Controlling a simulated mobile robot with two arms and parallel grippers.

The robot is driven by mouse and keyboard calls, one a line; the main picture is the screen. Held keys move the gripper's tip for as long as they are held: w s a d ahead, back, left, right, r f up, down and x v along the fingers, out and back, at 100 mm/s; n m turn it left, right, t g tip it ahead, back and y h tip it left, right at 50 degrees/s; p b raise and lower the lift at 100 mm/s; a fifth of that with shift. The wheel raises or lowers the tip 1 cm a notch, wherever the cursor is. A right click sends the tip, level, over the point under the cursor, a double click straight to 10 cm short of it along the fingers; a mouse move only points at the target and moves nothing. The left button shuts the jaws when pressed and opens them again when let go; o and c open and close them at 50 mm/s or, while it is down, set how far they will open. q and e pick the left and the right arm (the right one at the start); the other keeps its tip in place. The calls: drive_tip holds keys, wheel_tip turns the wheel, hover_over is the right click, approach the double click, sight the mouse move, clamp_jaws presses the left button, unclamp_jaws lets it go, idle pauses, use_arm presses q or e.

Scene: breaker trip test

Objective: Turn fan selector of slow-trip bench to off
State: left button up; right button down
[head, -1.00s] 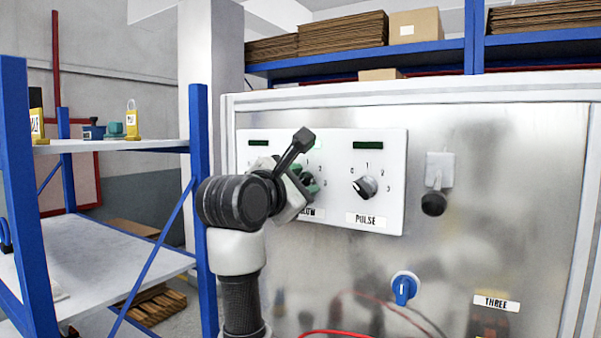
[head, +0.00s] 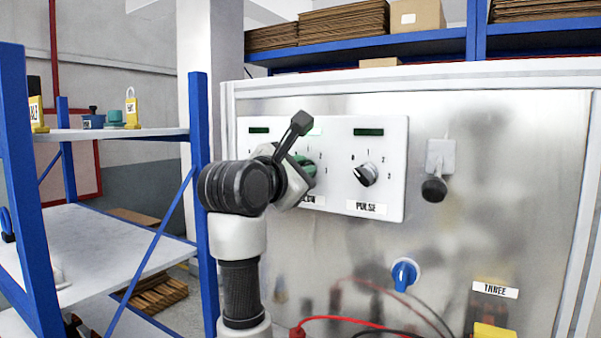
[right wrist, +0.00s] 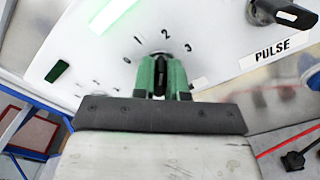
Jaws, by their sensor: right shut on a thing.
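My right gripper (head: 308,167) is in front of the white control panel (head: 340,195). Its green-padded fingers, also seen in the right wrist view (right wrist: 160,78), are shut on the middle selector knob (right wrist: 160,56). Marks 0, 1, 2 and 3 stand around that knob, which is mostly hidden by the fingers, so I cannot tell its pointing exactly. Its label is partly covered and ends in "OW". The window (right wrist: 112,14) above it is lit green. My left gripper is not in view.
The PULSE knob (head: 366,174) stands to the right, with a dark window above. A black lever (head: 434,188) and a blue switch (head: 404,274) are on the metal cabinet. Red and black cables run below. Blue-framed shelving (head: 199,150) stands left of my arm.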

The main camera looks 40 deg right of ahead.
drive_tip(key=n+b, duration=0.1)
drive_tip(key=n, duration=0.1)
drive_tip(key=shift+w+f+n+b, duration=0.1)
drive_tip(key=shift+f+n+b, duration=0.05)
drive_tip(key=shift+n+b, duration=0.25)
drive_tip(key=n+b, duration=0.2)
drive_tip(key=n, duration=0.3)
drive_tip(key=shift+n, duration=0.3)
drive_tip(key=n+b, duration=0.2)
drive_tip(key=n, duration=0.3)
drive_tip(key=shift+w+a+b, duration=0.1)
drive_tip(key=shift+b, duration=0.2)
drive_tip(key=shift+n+b, duration=0.65)
drive_tip(key=shift+n, duration=1.25)
drive_tip(key=c, duration=1.2)
unclamp_jaws()
drive_tip(key=shift+o, duration=0.2)
